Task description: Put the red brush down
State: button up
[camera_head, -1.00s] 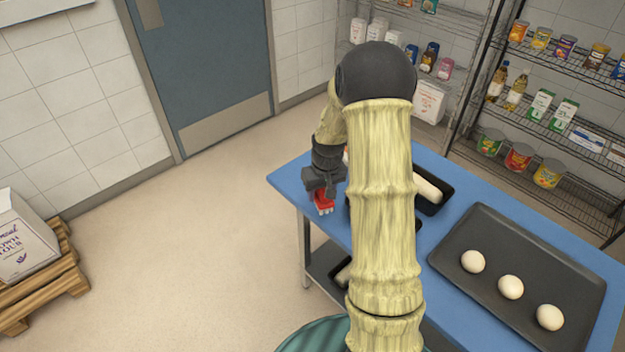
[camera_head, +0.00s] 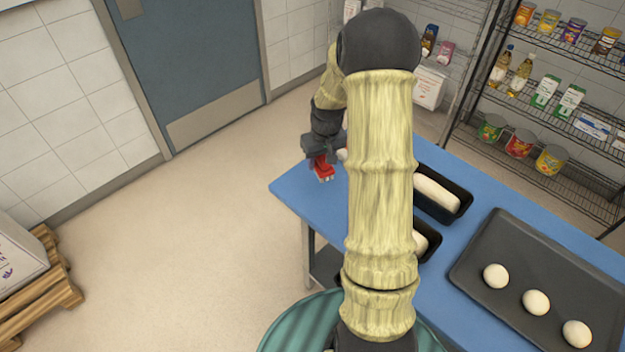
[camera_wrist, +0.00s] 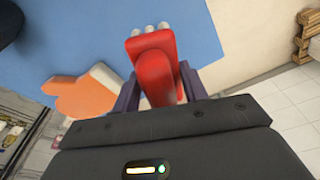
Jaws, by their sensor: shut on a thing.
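The red brush (camera_head: 323,171) is in my gripper (camera_head: 319,158), over the far left part of the blue table (camera_head: 296,190). In the wrist view the brush (camera_wrist: 152,62) sits between the two dark fingers of my gripper (camera_wrist: 157,90), its pale bristle tufts pointing away toward the top of the picture. The blue tabletop (camera_wrist: 70,35) lies beyond it. I cannot tell from these views whether the bristles touch the table.
An orange and white object (camera_wrist: 88,97) lies beside the gripper in the wrist view. Dark loaf tins (camera_head: 455,205) with dough and a dark tray (camera_head: 490,245) with dough balls stand on the table. My arm hides the table's middle. The table's left corner looks clear.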

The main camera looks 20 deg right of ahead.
jog(key=shift+w, duration=0.5)
jog(key=shift+s, duration=0.1)
jog(key=shift+f+p, duration=0.55)
jog(key=shift+f, duration=2.55)
jog(key=shift+f, duration=0.1)
jog(key=shift+f+p, duration=0.35)
jog(key=shift+f, duration=1.4)
jog(key=shift+f, duration=0.15)
jog(key=o, duration=0.9)
